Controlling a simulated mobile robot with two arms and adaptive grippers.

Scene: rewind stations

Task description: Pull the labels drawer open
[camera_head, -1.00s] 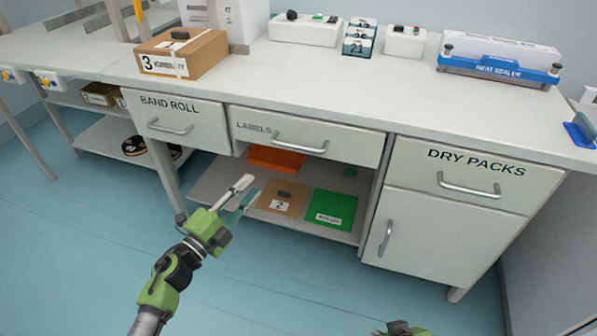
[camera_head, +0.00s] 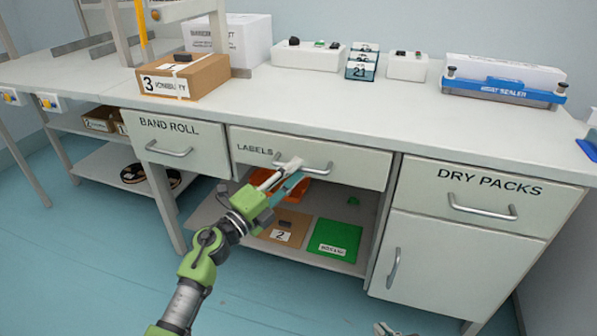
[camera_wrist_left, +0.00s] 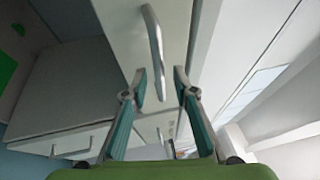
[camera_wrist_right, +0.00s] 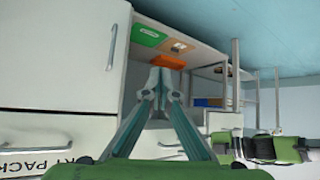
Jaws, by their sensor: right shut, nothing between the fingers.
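The labels drawer (camera_head: 350,163) is the middle drawer under the worktop, and its front looks flush with the bench. Its metal bar handle (camera_head: 318,169) is partly hidden by my left gripper (camera_head: 293,170), which overlaps the handle's left part. In the left wrist view my left gripper (camera_wrist_left: 160,82) is open, and the end of the handle (camera_wrist_left: 155,40) shows between its fingertips. I cannot tell whether they touch. My right gripper (camera_wrist_right: 161,78) is shut and empty in the right wrist view. In the head view only a bit of it (camera_head: 390,330) shows at the bottom edge.
The band roll drawer (camera_head: 182,137) is to the left and the dry packs drawer (camera_head: 480,195) to the right. The open shelf below holds an orange bin (camera_head: 275,187), a cardboard piece (camera_head: 284,226) and a green one (camera_head: 336,240). The floor in front is clear.

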